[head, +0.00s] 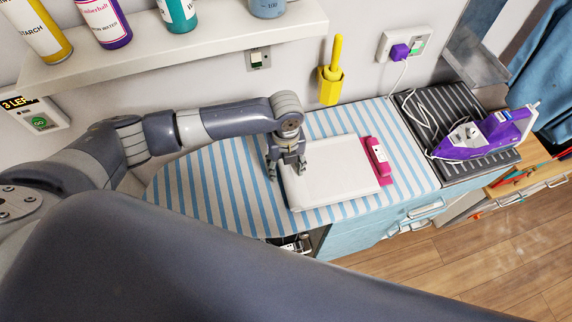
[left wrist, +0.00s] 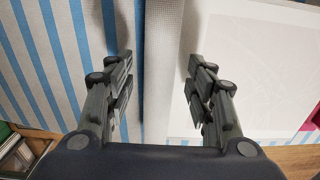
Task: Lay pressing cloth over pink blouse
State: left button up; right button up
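A white, flat, rectangular pressing cloth (head: 332,174) lies on the blue-and-white striped ironing board (head: 213,190). A strip of the pink blouse (head: 378,160) shows beyond its right edge; how much lies under the white cloth is hidden. My left gripper (head: 287,172) points down at the cloth's left edge. In the left wrist view its fingers (left wrist: 163,72) are apart, astride a pale edge strip, with the flat cloth (left wrist: 250,65) to the right and a bit of pink (left wrist: 312,120) at far right. I cannot tell whether the fingers touch the cloth. My right gripper is out of view.
A purple iron (head: 485,133) rests on a dark ribbed pad (head: 432,118) to the right, its cord running to a wall socket (head: 403,45). A shelf (head: 190,50) with bottles overhangs the back. A yellow holder (head: 331,84) hangs on the wall.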

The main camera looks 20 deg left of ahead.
pick_arm(q)
jog(key=shift+r, duration=0.2)
notch_tip(320, 180, up, 12)
jog(key=shift+f, duration=0.15)
